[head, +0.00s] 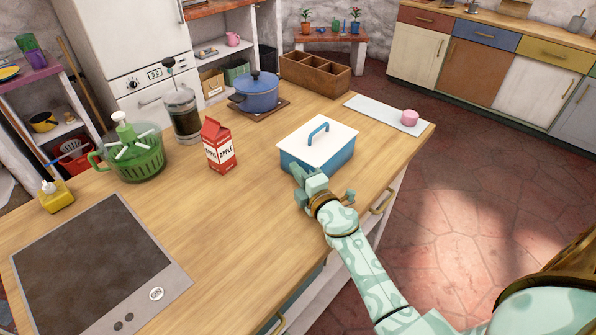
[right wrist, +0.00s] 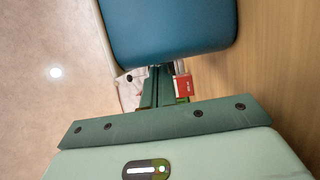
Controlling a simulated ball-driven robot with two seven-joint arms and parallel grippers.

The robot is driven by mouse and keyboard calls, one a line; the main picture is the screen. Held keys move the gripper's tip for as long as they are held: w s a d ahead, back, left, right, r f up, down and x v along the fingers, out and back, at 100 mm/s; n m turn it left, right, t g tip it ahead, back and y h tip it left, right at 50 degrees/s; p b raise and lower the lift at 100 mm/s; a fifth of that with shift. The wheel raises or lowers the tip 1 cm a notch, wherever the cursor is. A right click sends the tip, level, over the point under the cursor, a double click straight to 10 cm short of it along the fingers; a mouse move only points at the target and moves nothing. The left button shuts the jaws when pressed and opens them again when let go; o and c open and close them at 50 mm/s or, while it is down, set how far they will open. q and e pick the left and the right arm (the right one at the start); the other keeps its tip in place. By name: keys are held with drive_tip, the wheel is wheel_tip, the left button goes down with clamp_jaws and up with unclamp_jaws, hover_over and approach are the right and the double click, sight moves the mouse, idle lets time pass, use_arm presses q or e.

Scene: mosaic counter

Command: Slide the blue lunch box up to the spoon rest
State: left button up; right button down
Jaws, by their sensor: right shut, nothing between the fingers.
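The blue lunch box (head: 300,161), with a white lid and blue handle, stands on the wooden counter. It fills the top of the right wrist view (right wrist: 168,30). My right gripper (head: 299,176) is shut and empty, low at the box's near side. In the right wrist view its fingers (right wrist: 158,88) end close against the box; I cannot tell if they touch it. A pale flat strip (head: 378,111) with a small pink round piece (head: 409,117) lies beyond the box to the right. I cannot tell which of these is the spoon rest. My left gripper is not in view.
A red apple carton (head: 219,147) stands left of the box. A blue pot (head: 257,95) and a wooden divided crate (head: 316,74) stand behind. The counter between the box and the pale strip is clear. The counter's right edge is close to the box.

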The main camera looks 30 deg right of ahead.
sight(348, 148)
drive_tip(key=w+d+b, duration=0.1)
drive_tip(key=d, duration=0.4)
drive_tip(key=w+d+b, duration=0.1)
drive_tip(key=d, duration=0.4)
drive_tip(key=w+d+b, duration=0.1)
drive_tip(key=w+d, duration=0.1)
drive_tip(key=d, duration=0.4)
drive_tip(key=shift+d+f, duration=0.1)
drive_tip(key=shift+f, duration=0.1)
drive_tip(key=shift+w+d+r, duration=0.15)
drive_tip(key=shift+d, duration=0.35)
drive_tip(key=shift+a, duration=0.1)
